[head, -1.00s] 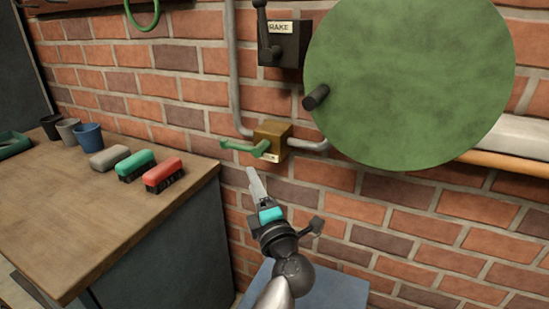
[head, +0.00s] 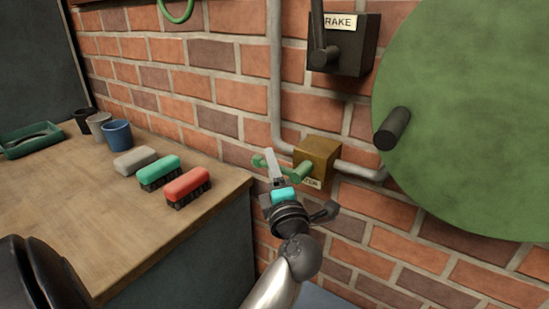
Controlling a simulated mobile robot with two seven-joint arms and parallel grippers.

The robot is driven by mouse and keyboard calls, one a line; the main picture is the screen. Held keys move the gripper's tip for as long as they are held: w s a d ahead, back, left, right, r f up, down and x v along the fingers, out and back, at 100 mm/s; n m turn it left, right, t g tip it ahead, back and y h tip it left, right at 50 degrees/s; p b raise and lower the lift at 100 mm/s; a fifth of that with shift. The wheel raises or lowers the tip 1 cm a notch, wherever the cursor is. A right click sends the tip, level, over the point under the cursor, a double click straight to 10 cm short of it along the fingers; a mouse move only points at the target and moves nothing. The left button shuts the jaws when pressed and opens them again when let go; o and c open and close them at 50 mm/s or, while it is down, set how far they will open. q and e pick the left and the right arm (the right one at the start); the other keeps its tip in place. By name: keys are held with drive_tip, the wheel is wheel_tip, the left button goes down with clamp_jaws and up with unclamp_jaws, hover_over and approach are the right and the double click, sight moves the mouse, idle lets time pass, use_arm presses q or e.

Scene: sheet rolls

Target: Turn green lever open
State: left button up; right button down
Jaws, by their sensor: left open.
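The green lever (head: 302,172) sticks out to the left from a brass valve box (head: 319,152) on the brick wall. The box joins a grey pipe and carries a small label, partly covered and hard to read. My left gripper (head: 272,165) is at the lever, its pale fingers in front of the lever's middle. The lever's far end shows just left of the fingers. The jaws are open; I cannot tell whether they touch the lever or stand around it. My right gripper is not in view.
A black box with a dark lever (head: 341,45) and a big green disc with a black handle (head: 480,110) are above and right.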

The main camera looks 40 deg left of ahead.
use_arm(q)
drive_tip(key=shift+w+a, duration=0.2)
drive_tip(key=shift+a, duration=0.1)
clamp_jaws()
drive_tip(key=shift+r, duration=0.1)
idle(1.3)
